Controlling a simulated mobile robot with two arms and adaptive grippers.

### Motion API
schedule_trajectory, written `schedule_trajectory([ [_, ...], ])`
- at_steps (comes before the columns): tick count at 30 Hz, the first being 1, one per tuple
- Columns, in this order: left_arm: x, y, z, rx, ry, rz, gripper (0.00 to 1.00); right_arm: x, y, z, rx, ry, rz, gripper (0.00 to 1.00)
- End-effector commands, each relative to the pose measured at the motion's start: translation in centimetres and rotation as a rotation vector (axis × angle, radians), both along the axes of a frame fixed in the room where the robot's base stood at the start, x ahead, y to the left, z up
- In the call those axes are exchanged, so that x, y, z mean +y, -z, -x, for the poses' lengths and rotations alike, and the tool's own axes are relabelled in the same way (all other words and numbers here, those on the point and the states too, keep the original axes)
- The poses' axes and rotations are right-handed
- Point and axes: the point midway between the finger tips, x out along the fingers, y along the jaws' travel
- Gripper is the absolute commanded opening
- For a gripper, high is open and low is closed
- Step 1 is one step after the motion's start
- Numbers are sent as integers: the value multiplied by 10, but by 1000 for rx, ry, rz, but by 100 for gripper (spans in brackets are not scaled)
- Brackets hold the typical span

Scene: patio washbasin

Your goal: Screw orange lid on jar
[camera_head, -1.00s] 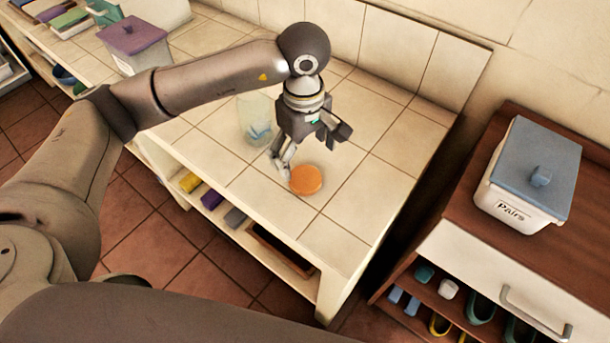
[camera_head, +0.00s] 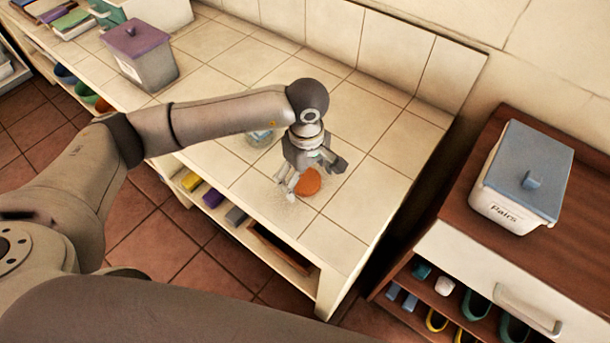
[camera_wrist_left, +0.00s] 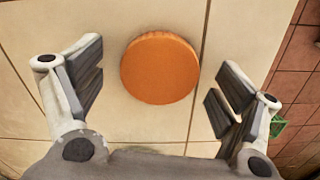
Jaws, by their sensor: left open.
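The orange lid (camera_head: 308,182) lies flat on the tiled counter (camera_head: 352,215), near its front edge. My left gripper (camera_head: 310,176) is low over the counter at the lid, pointing down. In the left wrist view its fingers (camera_wrist_left: 160,95) are spread wide, with the orange lid (camera_wrist_left: 160,68) between and slightly beyond them, untouched. The clear jar (camera_head: 261,137) stands on the counter behind and left of the gripper, mostly hidden by my left arm. My right gripper is not in view.
A grey bin with a purple lid (camera_head: 138,52) stands at the counter's back left. A white box labelled Pairs with a blue lid (camera_head: 527,170) stands on the brown cabinet at right. Counter right of the lid is clear.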

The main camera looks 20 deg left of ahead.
Motion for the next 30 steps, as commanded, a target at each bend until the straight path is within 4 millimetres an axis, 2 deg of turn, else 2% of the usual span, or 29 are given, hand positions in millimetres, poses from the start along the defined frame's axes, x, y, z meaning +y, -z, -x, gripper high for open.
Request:
schedule_trajectory([
  [10,0,1,0,0,0,0,88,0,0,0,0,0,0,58],
  [18,0,1,0,0,0,0,58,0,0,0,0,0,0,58],
  [19,0,1,0,0,0,0,56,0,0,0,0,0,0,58],
  [30,0,0,0,-1,0,-1,56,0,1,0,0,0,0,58],
])
